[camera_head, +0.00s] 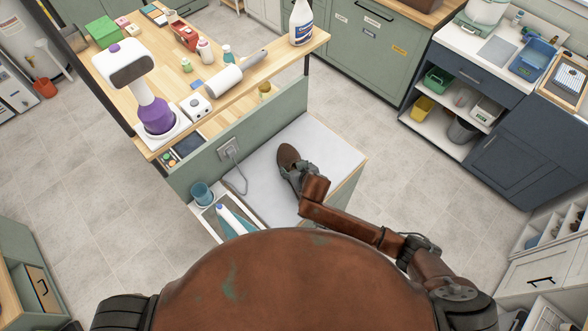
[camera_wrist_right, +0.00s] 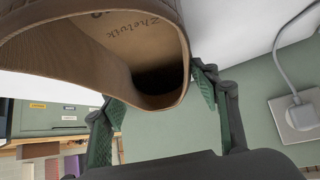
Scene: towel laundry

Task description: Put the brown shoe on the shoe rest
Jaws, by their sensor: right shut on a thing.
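The brown shoe (camera_head: 288,157) is over the white top of a low bench (camera_head: 330,148) beside the green panel. Whether it touches the top cannot be told. My right gripper (camera_head: 296,176) is shut on the shoe at its open end. In the right wrist view the shoe (camera_wrist_right: 160,85) fills the upper left, with its opening and lettered insole facing the camera. The green fingers of my right gripper (camera_wrist_right: 158,105) stand on both sides of its rim. I cannot tell for sure which thing is the shoe rest. My left gripper is not in view.
A green panel (camera_head: 265,125) with a plugged-in cord (camera_head: 236,165) borders the bench. A blue cup (camera_head: 202,193) and a tray with a blue-and-white item (camera_head: 232,220) sit at its left. A wooden counter (camera_head: 150,60) with bottles and a paper roll stands above.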

